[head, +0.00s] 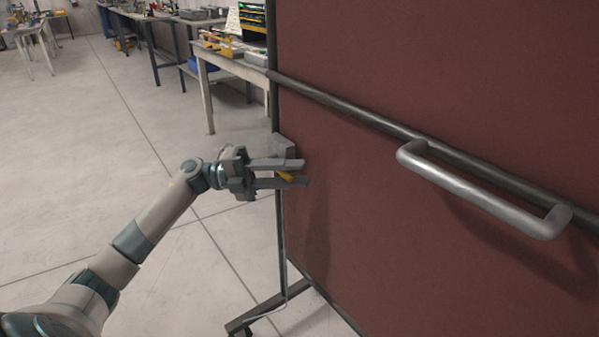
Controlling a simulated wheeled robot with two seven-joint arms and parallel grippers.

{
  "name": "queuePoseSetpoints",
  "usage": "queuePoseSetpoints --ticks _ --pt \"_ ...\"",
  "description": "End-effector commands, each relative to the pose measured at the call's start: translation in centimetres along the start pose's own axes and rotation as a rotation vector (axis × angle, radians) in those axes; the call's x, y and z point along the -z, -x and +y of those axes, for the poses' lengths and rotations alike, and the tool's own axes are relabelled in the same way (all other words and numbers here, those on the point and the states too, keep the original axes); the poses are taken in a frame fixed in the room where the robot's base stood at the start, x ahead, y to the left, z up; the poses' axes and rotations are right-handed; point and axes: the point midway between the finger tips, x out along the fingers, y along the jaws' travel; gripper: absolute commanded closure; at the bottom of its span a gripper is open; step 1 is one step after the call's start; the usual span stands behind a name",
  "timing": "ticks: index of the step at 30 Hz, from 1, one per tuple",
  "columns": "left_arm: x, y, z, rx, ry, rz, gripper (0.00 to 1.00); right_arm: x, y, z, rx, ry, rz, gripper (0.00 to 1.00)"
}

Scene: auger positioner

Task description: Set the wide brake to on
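A small grey box (284,145) sits at the left edge of a large red-brown panel (420,60). The fingers hide part of the box and piece. No on or off mark is readable. My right gripper is not in view.
A grey bar handle (480,190) juts from the panel at the right, by a dark rail (345,107). Workbenches (215,62) stand behind; the floor at left is clear.

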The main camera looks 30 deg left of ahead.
Motion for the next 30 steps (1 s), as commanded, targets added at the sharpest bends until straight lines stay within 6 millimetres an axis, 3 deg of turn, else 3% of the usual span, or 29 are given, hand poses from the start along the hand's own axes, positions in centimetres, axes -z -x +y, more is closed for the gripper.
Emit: queuePoseSetpoints --ticks 6,16,20,30 --pt "0.0 -1.5 -0.1 0.001 0.0 0.0 0.71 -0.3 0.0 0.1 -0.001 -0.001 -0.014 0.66" --pt "0.0 -1.7 0.0 0.0 0.0 0.0 0.71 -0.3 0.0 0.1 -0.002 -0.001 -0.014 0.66" --pt "0.0 -1.7 0.0 0.0 0.0 0.0 1.0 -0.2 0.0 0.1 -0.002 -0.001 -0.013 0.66" --pt "0.0 -1.7 -0.1 0.007 0.008 -0.002 1.0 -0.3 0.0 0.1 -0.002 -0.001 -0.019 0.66"
